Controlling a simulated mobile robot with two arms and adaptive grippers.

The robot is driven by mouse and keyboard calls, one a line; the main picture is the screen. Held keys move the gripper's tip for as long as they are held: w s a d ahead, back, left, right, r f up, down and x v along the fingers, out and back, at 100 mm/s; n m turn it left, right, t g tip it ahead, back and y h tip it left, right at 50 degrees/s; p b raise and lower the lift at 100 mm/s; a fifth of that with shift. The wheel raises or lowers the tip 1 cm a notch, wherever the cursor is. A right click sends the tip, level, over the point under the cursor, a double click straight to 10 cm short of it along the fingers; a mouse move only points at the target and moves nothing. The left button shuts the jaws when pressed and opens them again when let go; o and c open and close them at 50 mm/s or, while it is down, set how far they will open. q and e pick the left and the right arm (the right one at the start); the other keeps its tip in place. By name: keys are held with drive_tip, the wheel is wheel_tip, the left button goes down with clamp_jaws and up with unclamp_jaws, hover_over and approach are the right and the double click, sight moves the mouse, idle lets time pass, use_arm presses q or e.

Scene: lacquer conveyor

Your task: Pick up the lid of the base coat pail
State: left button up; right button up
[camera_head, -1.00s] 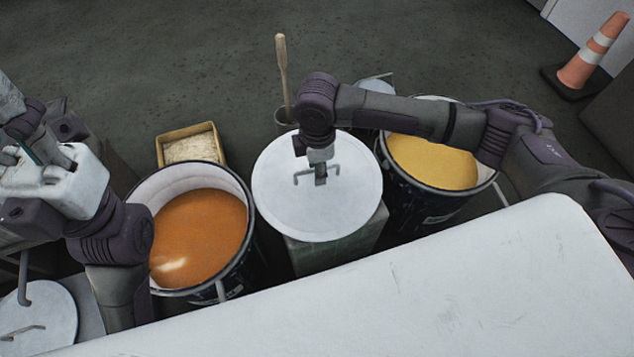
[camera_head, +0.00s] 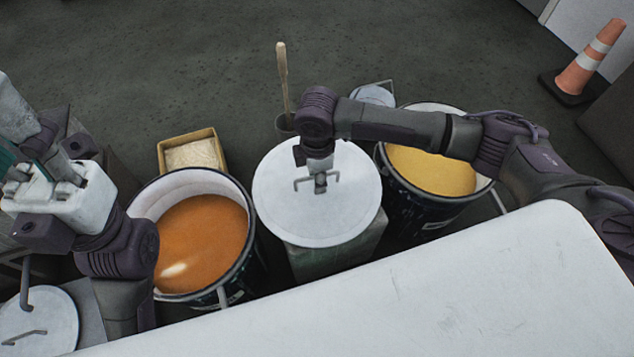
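A round white lid (camera_head: 290,215) with a thin bar handle (camera_head: 303,182) lies flat on a greenish block (camera_head: 330,258) between two open pails. One pail (camera_head: 237,275) holds orange paint, the other (camera_head: 430,212) yellow; no readable label shows which is the base coat pail. My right gripper (camera_head: 320,184) points down at the middle of the handle. Its fingers are small and dark there, and I cannot see whether they are closed around the bar. My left arm is at the left edge beside a pale boxy part; its fingertips cannot be made out.
A second white lid (camera_head: 38,322) with a handle lies at lower left. A yellow box (camera_head: 190,141) and a wooden stick (camera_head: 283,75) in a dark cup stand behind the pails. A white surface (camera_head: 400,295) fills the front. An orange cone (camera_head: 595,60) stands far right.

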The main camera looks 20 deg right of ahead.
drive_tip(key=c, duration=0.7)
clamp_jaws()
